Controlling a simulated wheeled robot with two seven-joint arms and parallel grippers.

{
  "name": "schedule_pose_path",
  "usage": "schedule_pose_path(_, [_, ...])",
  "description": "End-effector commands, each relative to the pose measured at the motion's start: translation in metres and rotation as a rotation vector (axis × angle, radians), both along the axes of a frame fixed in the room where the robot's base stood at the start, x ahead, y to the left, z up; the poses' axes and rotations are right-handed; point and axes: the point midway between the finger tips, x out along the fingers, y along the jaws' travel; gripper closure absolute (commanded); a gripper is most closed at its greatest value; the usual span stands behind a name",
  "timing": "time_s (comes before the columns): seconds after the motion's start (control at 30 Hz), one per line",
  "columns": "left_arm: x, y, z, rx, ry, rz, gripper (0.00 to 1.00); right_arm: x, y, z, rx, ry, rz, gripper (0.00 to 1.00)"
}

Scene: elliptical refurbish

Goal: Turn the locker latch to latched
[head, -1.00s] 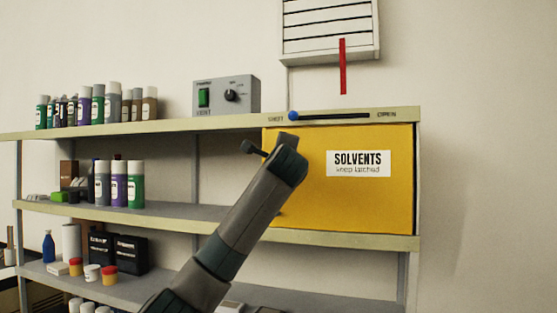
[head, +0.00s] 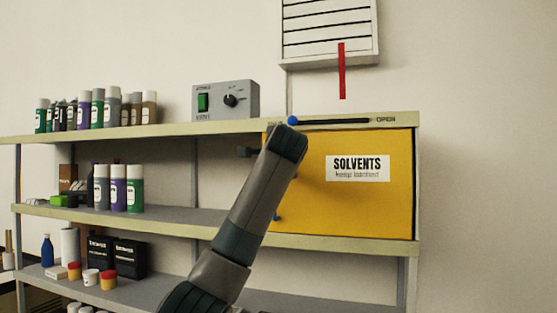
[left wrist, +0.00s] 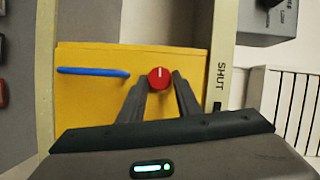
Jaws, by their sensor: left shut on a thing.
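The yellow locker (head: 345,215) has a label reading SOLVENTS, keep latched. Its latch is a round red knob (left wrist: 160,78) with a white mark, seen in the left wrist view; the mark points toward the top of that picture. My left gripper (left wrist: 162,82) is shut on the red knob, one finger on each side. A blue bar handle (left wrist: 93,71) lies on the yellow door, apart from the fingers. In the head view my left forearm covers the knob and my fingertips. My right gripper is not in view.
Above the door, a blue slider knob (head: 292,121) sits at the SHUT end of its slot, away from OPEN. A grey control box (head: 226,101) stands on the top shelf. Bottles (head: 119,187) fill the shelves to the left. A red strip (head: 342,70) hangs from the wall vent (head: 327,30).

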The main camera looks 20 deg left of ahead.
Motion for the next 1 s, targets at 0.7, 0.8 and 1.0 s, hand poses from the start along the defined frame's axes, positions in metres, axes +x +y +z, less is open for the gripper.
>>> schedule_pose_path(0.7, [-0.002,-0.001,-0.001,0.001,-0.001,0.000,0.51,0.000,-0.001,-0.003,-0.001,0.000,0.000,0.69])
schedule_pose_path(0.8, [-0.008,-0.003,-0.001,0.001,-0.002,-0.001,0.51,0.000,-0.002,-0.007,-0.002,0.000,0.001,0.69])
schedule_pose_path(1.0, [-0.029,-0.011,-0.002,0.002,-0.003,-0.001,0.51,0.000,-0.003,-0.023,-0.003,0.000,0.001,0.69])
